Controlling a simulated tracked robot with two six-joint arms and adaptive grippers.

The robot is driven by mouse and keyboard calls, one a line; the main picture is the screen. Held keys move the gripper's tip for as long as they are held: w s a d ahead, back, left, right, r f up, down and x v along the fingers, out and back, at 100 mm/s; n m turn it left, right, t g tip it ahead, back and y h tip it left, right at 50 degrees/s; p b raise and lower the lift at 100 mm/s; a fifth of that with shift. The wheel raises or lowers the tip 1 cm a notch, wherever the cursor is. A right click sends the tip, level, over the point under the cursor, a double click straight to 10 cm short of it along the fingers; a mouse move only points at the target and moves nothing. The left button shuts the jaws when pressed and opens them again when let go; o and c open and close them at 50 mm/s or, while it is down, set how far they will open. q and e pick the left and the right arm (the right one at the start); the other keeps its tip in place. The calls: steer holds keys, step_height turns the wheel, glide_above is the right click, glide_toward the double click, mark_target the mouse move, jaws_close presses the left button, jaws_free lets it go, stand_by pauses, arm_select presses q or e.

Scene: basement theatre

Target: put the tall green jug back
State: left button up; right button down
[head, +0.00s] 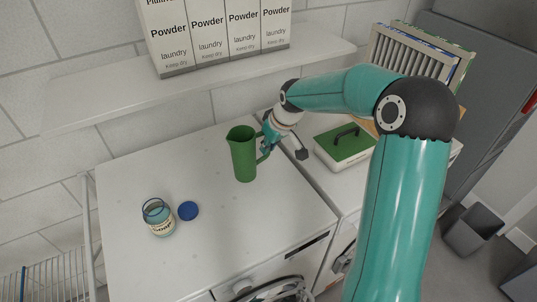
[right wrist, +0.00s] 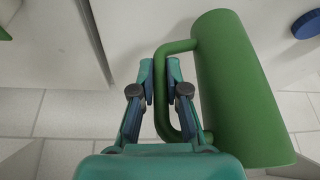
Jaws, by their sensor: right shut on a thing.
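The tall green jug (head: 243,154) is upright over the white worktop of the left machine, with its handle to the right. I cannot tell whether its base touches the top. My right gripper (head: 268,143) comes from the right and is shut on the handle. In the right wrist view, the two fingers of the gripper (right wrist: 161,78) are either side of the handle bar, and the jug body (right wrist: 238,90) is just right of them. My left gripper is not in view.
A soap jar (head: 159,220) and a blue round lid (head: 188,210) stand left of the jug. A green-lidded box (head: 343,146) is on the right machine. A shelf (head: 120,91) with powder boxes (head: 215,38) hangs behind. The worktop's front right is clear.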

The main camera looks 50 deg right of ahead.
mark_target(269, 154)
step_height(269, 154, down, 4)
steer(key=shift+r, duration=0.1)
steer(key=c, duration=1.6)
jaws_free()
steer(key=shift+c, duration=0.2)
steer(key=o, duration=0.5)
steer(key=shift+c, duration=0.2)
steer(key=shift+r, duration=0.1)
